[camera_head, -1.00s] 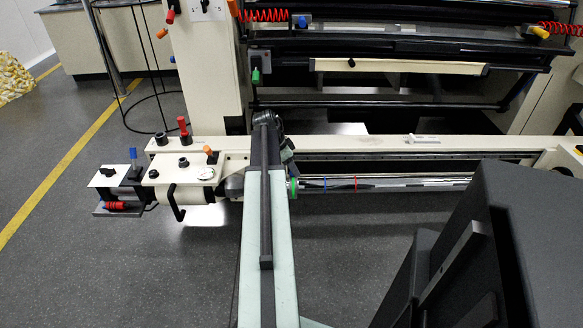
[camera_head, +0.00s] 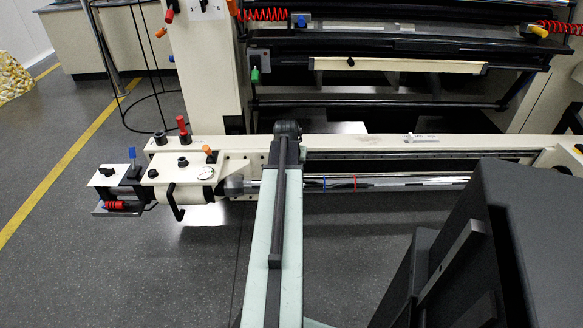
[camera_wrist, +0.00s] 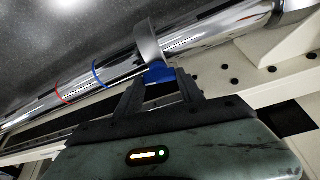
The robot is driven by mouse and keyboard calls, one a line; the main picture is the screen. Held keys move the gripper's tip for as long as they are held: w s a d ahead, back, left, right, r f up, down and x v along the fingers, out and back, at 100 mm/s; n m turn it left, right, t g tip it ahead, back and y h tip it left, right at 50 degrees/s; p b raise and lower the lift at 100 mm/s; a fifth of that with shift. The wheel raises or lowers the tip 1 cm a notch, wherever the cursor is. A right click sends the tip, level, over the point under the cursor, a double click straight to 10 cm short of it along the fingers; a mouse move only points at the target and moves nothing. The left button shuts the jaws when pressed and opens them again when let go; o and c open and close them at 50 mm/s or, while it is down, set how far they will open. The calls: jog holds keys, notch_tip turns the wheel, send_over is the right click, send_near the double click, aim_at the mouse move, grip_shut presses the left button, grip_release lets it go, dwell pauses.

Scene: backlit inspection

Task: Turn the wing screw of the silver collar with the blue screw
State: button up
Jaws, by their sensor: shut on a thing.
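In the wrist view a silver collar (camera_wrist: 148,42) sits around a shiny chrome shaft (camera_wrist: 199,36). Its blue wing screw (camera_wrist: 159,72) stands on the side facing me. My gripper (camera_wrist: 160,83) is shut on the blue screw, with one dark finger on each side of it. The fingers hide part of the screw. In the head view my arm (camera_head: 276,220) reaches over the shaft (camera_head: 400,182) and hides the collar and the gripper tips.
A blue ring (camera_wrist: 100,74) and a red ring (camera_wrist: 61,92) mark the shaft to the left in the wrist view. A cream perforated rail (camera_wrist: 255,70) runs close beside it.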

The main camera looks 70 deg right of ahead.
jog(key=n+t, duration=0.1)
jog(key=n, duration=0.2)
jog(key=n+t+y, duration=0.1)
jog(key=n, duration=0.3)
jog(key=shift+s+d+t, duration=0.15)
jog(key=shift+s+t, duration=0.05)
jog(key=shift+t, duration=0.1)
jog(key=n, duration=0.2)
jog(key=n+y, duration=0.1)
jog(key=shift+d+n+t+y, duration=0.1)
jog(key=shift+n+t+y, duration=0.2)
jog(key=shift+n, duration=0.1)
jog(key=shift+n+t+y, duration=0.3)
jog(key=shift+n+y, duration=0.3)
jog(key=shift+n, duration=1)
jog(key=o, duration=1.4)
